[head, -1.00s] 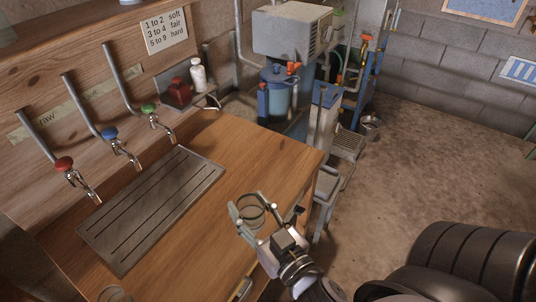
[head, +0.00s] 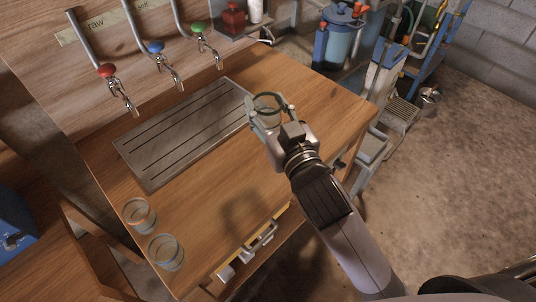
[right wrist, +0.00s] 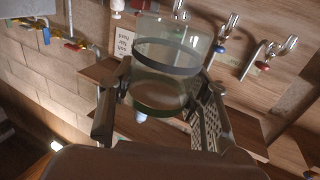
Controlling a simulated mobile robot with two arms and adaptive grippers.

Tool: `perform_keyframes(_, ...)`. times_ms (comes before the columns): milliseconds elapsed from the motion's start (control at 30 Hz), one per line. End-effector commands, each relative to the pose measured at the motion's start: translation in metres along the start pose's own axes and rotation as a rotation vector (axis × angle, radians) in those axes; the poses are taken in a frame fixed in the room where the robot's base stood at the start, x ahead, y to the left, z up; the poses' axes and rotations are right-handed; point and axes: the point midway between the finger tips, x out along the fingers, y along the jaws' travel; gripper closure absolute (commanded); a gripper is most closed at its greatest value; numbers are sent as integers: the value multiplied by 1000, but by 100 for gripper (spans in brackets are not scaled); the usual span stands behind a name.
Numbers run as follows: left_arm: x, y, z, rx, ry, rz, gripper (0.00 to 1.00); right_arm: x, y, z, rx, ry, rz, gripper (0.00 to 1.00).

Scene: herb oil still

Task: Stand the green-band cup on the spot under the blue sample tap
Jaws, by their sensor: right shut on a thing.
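My right gripper (head: 267,112) is shut on a clear glass cup (head: 268,102), held above the wooden table near the right end of the metal drip tray (head: 160,172). In the right wrist view the cup (right wrist: 165,68) stands between the fingers; its band looks dark greyish green. The blue sample tap (head: 157,48) is on the wall between the red tap (head: 106,71) and green tap (head: 198,27), above and left of the held cup. The slotted tray lies in front of the taps. My left gripper is not in view.
Two more glass cups (head: 139,214) (head: 166,251) stand at the table's front left; their band colours are unclear. A metal and yellow fitting (head: 250,252) is at the front edge. The tray top is empty. The still equipment (head: 340,40) stands behind the table.

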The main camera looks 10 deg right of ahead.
Motion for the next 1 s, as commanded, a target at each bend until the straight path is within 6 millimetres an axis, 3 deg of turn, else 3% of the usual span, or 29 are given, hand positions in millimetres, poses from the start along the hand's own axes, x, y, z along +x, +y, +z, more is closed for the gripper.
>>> perform_keyframes(33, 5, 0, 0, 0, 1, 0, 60, -1, 0, 19, -2, -8, 0, 82)
perform_keyframes(300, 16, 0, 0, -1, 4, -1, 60, 0, 0, 87, 1, -5, 1, 82)
perform_keyframes(567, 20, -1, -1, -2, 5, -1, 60, 0, 0, 112, 2, 0, 1, 82)
perform_keyframes(800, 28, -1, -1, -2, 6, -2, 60, 0, 0, 147, 1, -1, 2, 82)
perform_keyframes(1000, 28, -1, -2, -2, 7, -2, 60, 0, 0, 150, 1, 2, 0, 82)
